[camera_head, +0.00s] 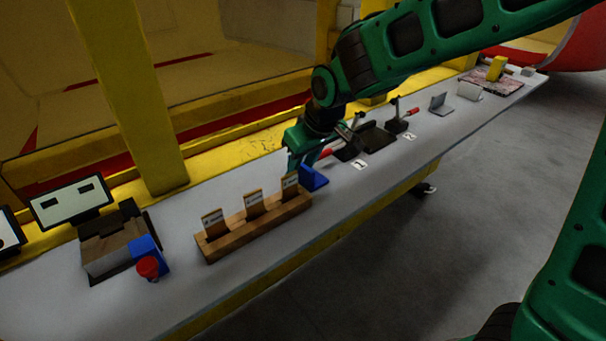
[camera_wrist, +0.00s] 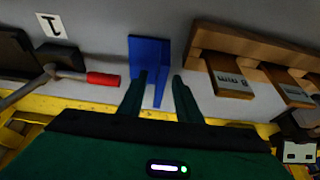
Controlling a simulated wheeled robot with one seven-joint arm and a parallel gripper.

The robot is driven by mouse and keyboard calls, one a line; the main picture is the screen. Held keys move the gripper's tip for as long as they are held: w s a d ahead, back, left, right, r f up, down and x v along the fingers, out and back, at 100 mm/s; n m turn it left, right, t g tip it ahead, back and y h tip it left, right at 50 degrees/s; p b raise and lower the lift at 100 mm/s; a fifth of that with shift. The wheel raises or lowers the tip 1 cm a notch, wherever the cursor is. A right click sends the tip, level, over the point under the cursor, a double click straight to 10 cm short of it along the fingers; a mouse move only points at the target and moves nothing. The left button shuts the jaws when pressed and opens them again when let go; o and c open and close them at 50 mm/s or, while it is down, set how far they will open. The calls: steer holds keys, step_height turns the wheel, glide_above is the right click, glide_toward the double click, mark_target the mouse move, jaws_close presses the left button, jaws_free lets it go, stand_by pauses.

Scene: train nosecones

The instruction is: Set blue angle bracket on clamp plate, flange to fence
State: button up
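The blue angle bracket (camera_head: 314,178) stands on the bench right of the wooden card rack. In the wrist view the blue bracket (camera_wrist: 149,55) lies just ahead of my gripper, with one flange reaching back between the fingers. My gripper (camera_wrist: 160,78) is open, its two green fingers apart; I cannot tell if either touches the bracket. In the head view my gripper (camera_head: 298,164) is low over the bench beside the bracket. A dark clamp plate (camera_head: 378,138) lies near label 1, with a red-handled clamp beside it. The wrist view shows the plate's edge (camera_wrist: 14,58) and red handle (camera_wrist: 103,79).
A wooden rack (camera_head: 250,232) with three cards stands close to the bracket. A second clamp station (camera_head: 397,125) is by label 2. Grey brackets (camera_head: 440,106) stand farther right. A block fixture (camera_head: 112,253) with a blue part and red knob (camera_head: 148,267) is at left.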

jaws_close()
steer(key=shift+r, duration=0.15)
